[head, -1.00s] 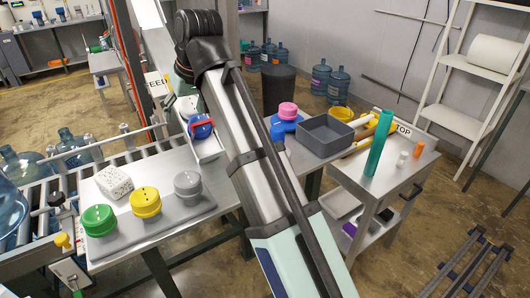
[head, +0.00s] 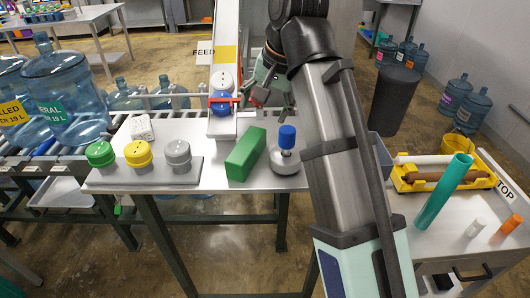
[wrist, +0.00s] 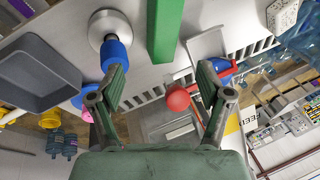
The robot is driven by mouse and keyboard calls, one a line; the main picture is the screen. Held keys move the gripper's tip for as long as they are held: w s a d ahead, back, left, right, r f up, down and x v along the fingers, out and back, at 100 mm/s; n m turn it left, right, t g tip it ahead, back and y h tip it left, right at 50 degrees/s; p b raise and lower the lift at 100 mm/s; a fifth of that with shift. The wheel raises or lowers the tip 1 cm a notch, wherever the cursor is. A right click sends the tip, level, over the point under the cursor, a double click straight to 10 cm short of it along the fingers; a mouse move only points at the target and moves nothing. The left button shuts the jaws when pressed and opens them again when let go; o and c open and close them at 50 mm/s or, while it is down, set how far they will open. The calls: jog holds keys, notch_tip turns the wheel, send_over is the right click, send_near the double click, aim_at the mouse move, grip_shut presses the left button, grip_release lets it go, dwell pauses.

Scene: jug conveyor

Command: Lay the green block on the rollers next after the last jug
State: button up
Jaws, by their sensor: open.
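The green block (head: 246,154) lies on the metal table, beside a silver weight with a blue knob (head: 287,150). In the wrist view the green block (wrist: 164,28) shows beyond my fingertips, apart from them. My gripper (head: 266,97) is above the table's back edge, beyond the block; in the wrist view my gripper (wrist: 161,84) has its fingers spread with nothing between them. The rollers (head: 18,162) run along the left. A large blue jug (head: 72,95) with a green label stands on them, with another jug (head: 14,112) at the left edge.
A grey plate (head: 155,178) carries green, yellow and grey buttons. A yellow tray (head: 446,181) and a teal tube (head: 443,192) are on the right cart.

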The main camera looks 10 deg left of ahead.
jog(key=m+p, duration=0.1)
jog(key=p, duration=0.1)
send_near(250, 146)
jog(key=x, duration=0.6)
jog(key=shift+s+f, duration=0.1)
jog(key=shift+f, duration=0.1)
jog(key=shift+w+p+x, duration=0.2)
jog(key=shift+p+x, duration=0.65)
jog(key=shift+x, duration=2.35)
jog(key=shift+r, duration=0.1)
grip_shut()
